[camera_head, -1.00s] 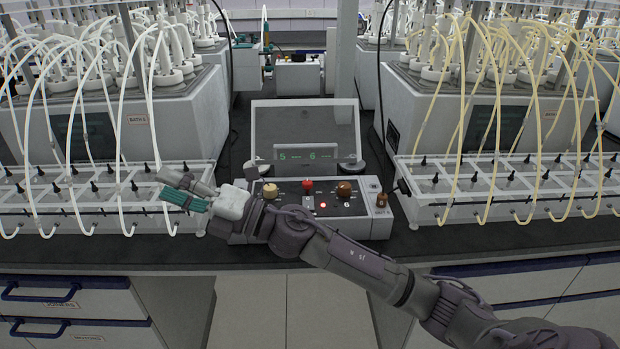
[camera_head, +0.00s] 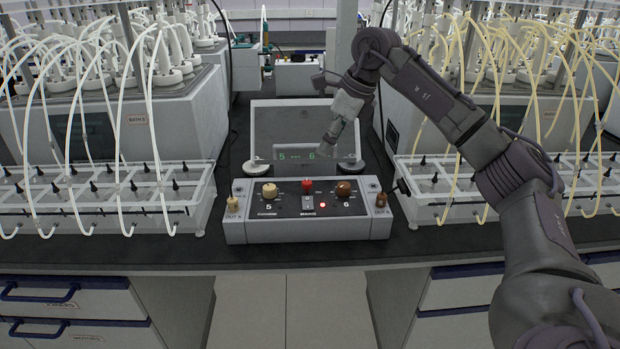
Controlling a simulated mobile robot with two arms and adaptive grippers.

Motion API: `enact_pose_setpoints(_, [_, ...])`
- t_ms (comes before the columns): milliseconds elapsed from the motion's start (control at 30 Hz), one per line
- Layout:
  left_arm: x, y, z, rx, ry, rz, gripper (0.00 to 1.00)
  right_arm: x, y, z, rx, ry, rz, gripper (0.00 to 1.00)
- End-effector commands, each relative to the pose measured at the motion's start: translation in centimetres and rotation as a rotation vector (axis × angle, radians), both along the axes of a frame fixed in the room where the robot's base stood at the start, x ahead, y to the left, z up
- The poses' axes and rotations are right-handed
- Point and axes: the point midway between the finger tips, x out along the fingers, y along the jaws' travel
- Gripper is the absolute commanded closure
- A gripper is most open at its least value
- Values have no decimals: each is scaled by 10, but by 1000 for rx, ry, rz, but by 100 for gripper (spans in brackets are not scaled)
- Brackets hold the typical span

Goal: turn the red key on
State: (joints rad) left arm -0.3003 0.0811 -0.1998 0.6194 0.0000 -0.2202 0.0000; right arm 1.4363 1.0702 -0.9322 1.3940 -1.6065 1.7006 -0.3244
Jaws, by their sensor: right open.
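The red key (camera_head: 307,185) stands at the top middle of the grey control box (camera_head: 300,230), between a cream knob (camera_head: 269,190) and a brown knob (camera_head: 344,188). A small red light (camera_head: 322,205) is lit just below and right of it. My right gripper (camera_head: 328,148) points down in front of the display panel (camera_head: 275,125), above and slightly right of the red key in the picture. It is apart from the key and holds nothing that I can see. The gap between its fingers is hard to make out. My left gripper is out of view.
Smaller cream (camera_head: 233,203) and brown (camera_head: 381,200) knobs sit at the box's two ends. White racks with tubes stand left (camera_head: 105,200) and right (camera_head: 440,200) of the box. The dark bench top in front of the box is clear.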

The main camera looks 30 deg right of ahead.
Motion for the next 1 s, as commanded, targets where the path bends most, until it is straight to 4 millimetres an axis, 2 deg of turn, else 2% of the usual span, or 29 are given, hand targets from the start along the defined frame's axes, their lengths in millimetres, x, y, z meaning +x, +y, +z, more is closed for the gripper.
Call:
enact_pose_setpoints(33, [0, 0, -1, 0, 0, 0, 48, 3, 3, -12, 0, 5, 2, 49])
enact_pose_setpoints(300, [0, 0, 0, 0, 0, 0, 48, 21, 17, -65, 1, 3, 3, 49])
enact_pose_setpoints(500, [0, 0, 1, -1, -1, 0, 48, 31, 24, -92, 3, 1, 2, 49])
enact_pose_setpoints(700, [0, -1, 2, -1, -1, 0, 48, 35, 27, -104, 3, 0, 3, 49])
enact_pose_setpoints(967, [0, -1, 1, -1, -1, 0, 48, 35, 27, -105, 3, -2, 3, 49])
enact_pose_setpoints(1000, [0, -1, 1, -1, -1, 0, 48, 35, 27, -105, 3, -2, 3, 54])
